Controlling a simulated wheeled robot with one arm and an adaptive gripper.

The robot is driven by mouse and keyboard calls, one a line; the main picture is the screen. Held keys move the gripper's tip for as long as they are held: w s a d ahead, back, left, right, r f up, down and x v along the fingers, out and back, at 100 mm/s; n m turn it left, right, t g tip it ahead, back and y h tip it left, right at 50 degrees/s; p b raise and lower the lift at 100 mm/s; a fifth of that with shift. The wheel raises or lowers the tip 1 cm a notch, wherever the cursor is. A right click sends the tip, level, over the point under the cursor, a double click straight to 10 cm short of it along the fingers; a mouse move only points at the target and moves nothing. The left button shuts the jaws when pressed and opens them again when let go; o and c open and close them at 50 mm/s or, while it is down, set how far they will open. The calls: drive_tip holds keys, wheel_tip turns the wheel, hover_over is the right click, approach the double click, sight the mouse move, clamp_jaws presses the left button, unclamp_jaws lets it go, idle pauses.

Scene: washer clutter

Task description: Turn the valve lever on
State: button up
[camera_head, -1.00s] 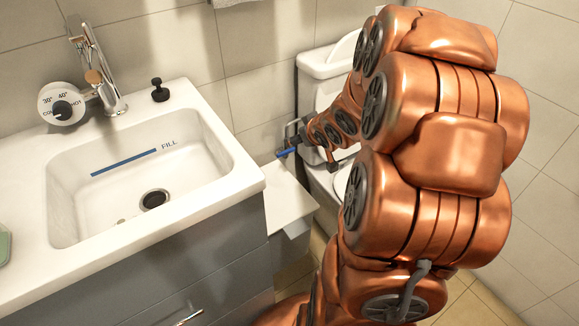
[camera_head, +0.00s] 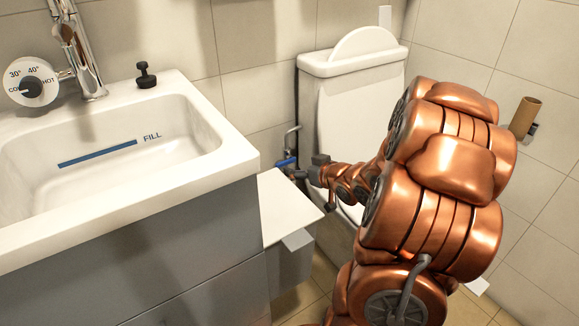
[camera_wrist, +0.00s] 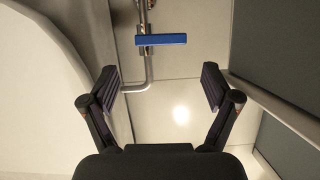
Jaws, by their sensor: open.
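The valve lever (camera_wrist: 161,40) is a blue bar on a metal pipe fitting, lying across the top middle of the wrist view. In the head view the blue lever (camera_head: 286,162) is small, beside the toilet and behind the vanity's right end. My gripper (camera_wrist: 163,86) is open and empty, its two dark fingers spread apart. The lever appears ahead of the fingers and between their lines, not touched in the wrist view. In the head view my gripper (camera_head: 303,172) is close to the lever, and its fingertips are hard to make out.
A white toilet (camera_head: 350,95) stands behind my arm. The sink vanity (camera_head: 190,165) fills the left, with a white panel or bin top (camera_head: 285,205) at its right end. A cardboard roll (camera_head: 525,117) is on the right wall. A bent pipe (camera_wrist: 149,72) runs below the lever.

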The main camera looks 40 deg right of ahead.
sight(287, 161)
drive_tip(key=shift+b+x, duration=1.25)
drive_tip(key=shift+x, duration=2.2)
drive_tip(key=c, duration=0.9)
